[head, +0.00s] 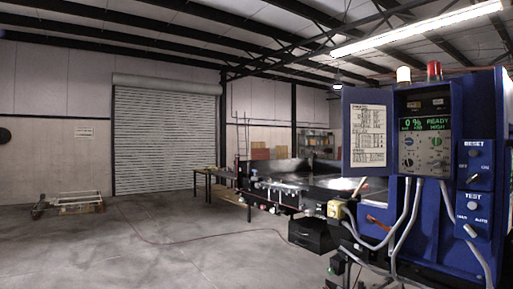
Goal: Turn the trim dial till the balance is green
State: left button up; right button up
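The detector's control panel (423,143) is set in the front of a blue cabinet (484,110) on the right. Its display (424,124) shows green text that reads like "0 %" and "READY HIGH". The labels are too small to tell which is the trim dial. The balance indication cannot be singled out. Neither of my grippers can be made out in the head view.
An open blue door with a paper sheet (369,135) stands left of the panel. RESET (476,153) and TEST (472,206) controls are to its right. Grey cables (403,225) hang below. The floor (150,240) on the left is mostly clear.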

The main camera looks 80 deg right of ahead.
aim_at(437, 141)
jog(key=l+z, duration=0.1)
jog(key=z, duration=3.8)
